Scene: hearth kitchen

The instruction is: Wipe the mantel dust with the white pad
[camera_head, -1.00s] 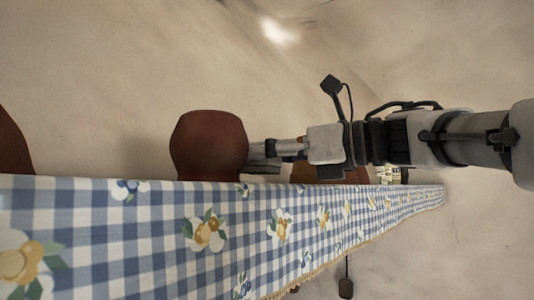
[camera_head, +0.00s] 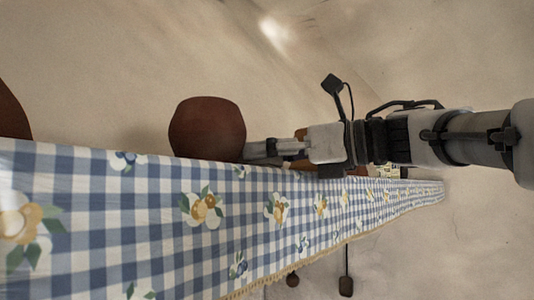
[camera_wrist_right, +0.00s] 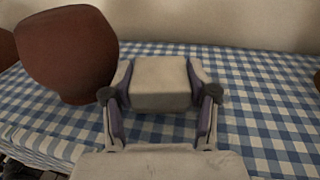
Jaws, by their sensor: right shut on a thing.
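My right gripper (camera_head: 256,150) reaches in from the right, just above the mantel. In the right wrist view its fingers (camera_wrist_right: 160,92) are shut on the pale white pad (camera_wrist_right: 161,82), one finger on each side. The pad is held flat, close over the blue-and-white checked cloth (camera_wrist_right: 250,95) of the mantel. I cannot tell whether it touches the cloth. The cloth (camera_head: 160,220) also runs across the head view. I cannot make out the dust; the gripper and pad cover part of the cloth. My left gripper is out of view.
A brown rounded vessel (camera_head: 207,127) stands on the mantel beside the fingertips, and also shows at left in the wrist view (camera_wrist_right: 70,55). Another brown vessel (camera_head: 10,115) is at the far left. A plain wall (camera_head: 120,60) stands behind. Dark items (camera_head: 346,286) hang below the fringed edge.

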